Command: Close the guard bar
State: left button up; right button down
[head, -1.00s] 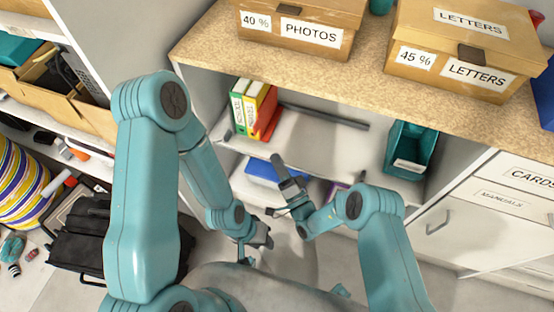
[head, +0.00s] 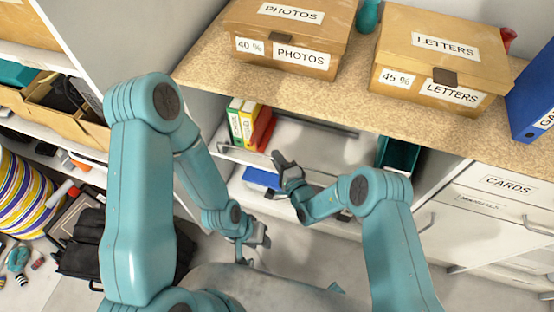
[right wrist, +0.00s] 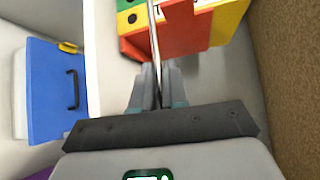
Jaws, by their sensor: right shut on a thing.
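The guard bar (right wrist: 154,45) is a thin, shiny metal rod. In the right wrist view it runs from the top edge down between my right gripper's jaws (right wrist: 158,82), which are shut on it. In the head view my right gripper (head: 280,161) is at the front of the open shelf, just right of the binders; the bar there is too thin and partly covered to trace fully. My left gripper (head: 254,240) hangs low in front of the shelving, away from the bar. Its jaws are too small and dark to read.
Red, yellow and green binders (head: 262,130) stand at the shelf's left end, close behind the bar. A teal bin (head: 397,154) stands at the right. A blue case (head: 261,178) lies on the lower shelf. Cardboard boxes (head: 440,55) sit on the top.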

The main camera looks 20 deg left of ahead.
jog(key=shift+w, duration=0.1)
dwell(0.5)
jog(key=c, duration=1.3)
grip_release()
jog(key=v, duration=1.6)
jog(key=shift+r, duration=0.3)
